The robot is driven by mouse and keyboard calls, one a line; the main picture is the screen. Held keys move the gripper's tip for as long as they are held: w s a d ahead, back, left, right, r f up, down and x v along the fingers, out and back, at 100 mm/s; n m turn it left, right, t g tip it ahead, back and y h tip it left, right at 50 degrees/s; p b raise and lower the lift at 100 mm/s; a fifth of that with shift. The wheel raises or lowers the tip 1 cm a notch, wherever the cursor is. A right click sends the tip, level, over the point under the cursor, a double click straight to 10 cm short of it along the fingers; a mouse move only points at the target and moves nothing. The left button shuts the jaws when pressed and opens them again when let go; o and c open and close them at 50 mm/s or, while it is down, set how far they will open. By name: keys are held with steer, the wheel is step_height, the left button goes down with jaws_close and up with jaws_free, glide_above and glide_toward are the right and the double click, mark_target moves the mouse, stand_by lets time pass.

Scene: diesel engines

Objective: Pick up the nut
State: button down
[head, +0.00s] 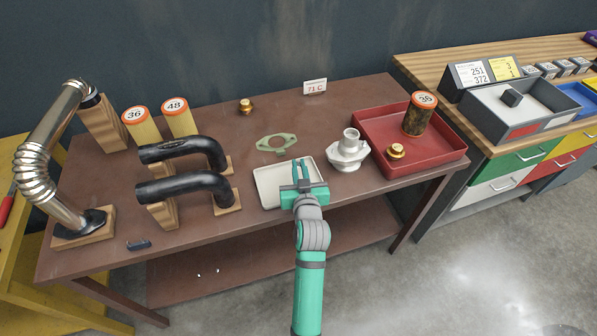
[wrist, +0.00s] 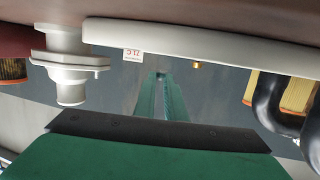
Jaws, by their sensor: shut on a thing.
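My gripper (head: 301,165) is over the pale shallow tray (head: 268,187) on the brown table, fingers pointing toward the table's back. Its fingers also show in the wrist view (wrist: 161,78), close together. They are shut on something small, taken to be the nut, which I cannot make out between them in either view. No other nut shows in the visible part of the tray. The tray's edge crosses the top of the wrist view (wrist: 190,42).
A grey metal housing (head: 348,152) stands close right of the tray, beside a red tray (head: 375,125) with a filter and brass fitting. Black pipes (head: 185,188) stand left. A green gasket (head: 277,142) and another brass fitting (head: 246,106) lie behind. The table's front left is mostly clear.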

steer(key=s+d+r, duration=0.1)
steer(key=s+r, duration=0.8)
steer(key=s, duration=0.4)
steer(key=shift+s+d, duration=0.2)
steer(key=shift+d, duration=0.2)
steer(key=shift+w+f, duration=0.1)
